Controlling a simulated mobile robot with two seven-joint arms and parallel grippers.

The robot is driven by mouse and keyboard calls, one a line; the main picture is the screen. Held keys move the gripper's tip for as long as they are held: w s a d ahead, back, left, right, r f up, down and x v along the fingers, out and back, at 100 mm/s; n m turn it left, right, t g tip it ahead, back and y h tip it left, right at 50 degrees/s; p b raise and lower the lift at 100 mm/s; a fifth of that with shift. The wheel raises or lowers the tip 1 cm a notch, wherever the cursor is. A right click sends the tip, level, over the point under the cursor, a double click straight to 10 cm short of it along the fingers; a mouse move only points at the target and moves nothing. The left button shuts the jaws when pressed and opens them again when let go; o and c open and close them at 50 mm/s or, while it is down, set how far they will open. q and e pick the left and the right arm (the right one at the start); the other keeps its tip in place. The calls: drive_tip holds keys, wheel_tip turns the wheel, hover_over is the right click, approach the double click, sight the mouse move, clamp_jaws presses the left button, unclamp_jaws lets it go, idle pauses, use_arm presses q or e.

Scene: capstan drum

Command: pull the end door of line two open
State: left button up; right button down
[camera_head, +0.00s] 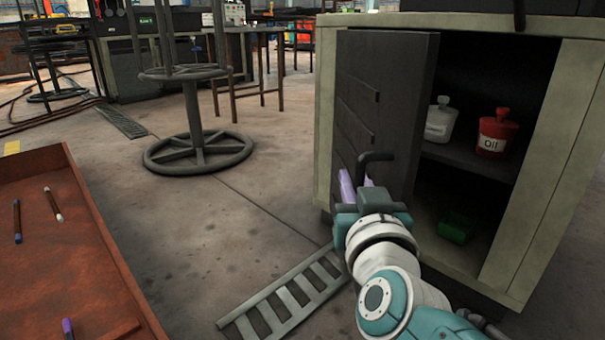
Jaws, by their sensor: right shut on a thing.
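The dark end door (385,95) of the cabinet stands open, swung out toward the left side of the opening. Its black bar handle (376,157) sticks out from the door's lower part. My right gripper (356,182), with pale purple fingers, is at this handle and shut on it; the exact contact is partly hidden by the gripper body. My left gripper is not in view.
Inside the cabinet (548,150) a white bottle (439,122) and a red oil can (496,135) stand on a shelf; a green bin (456,227) sits below. A stool (198,150), a metal grate (284,296) and a brown tray (90,265) with pens are to the left.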

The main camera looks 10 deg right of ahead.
drive_tip(key=shift+d+f, duration=0.1)
drive_tip(key=shift+f, duration=0.05)
drive_tip(key=c, duration=1.3)
unclamp_jaws()
drive_tip(key=shift+o, duration=0.9)
drive_tip(key=shift+w, duration=0.1)
drive_tip(key=shift+s+r+p, duration=0.2)
drive_tip(key=shift+s+p, duration=0.1)
drive_tip(key=shift+p, duration=0.1)
drive_tip(key=s+a+p, duration=0.1)
drive_tip(key=s+p, duration=0.4)
drive_tip(key=s, duration=0.4)
drive_tip(key=shift+s+a, duration=0.15)
drive_tip(key=shift+f, duration=0.1)
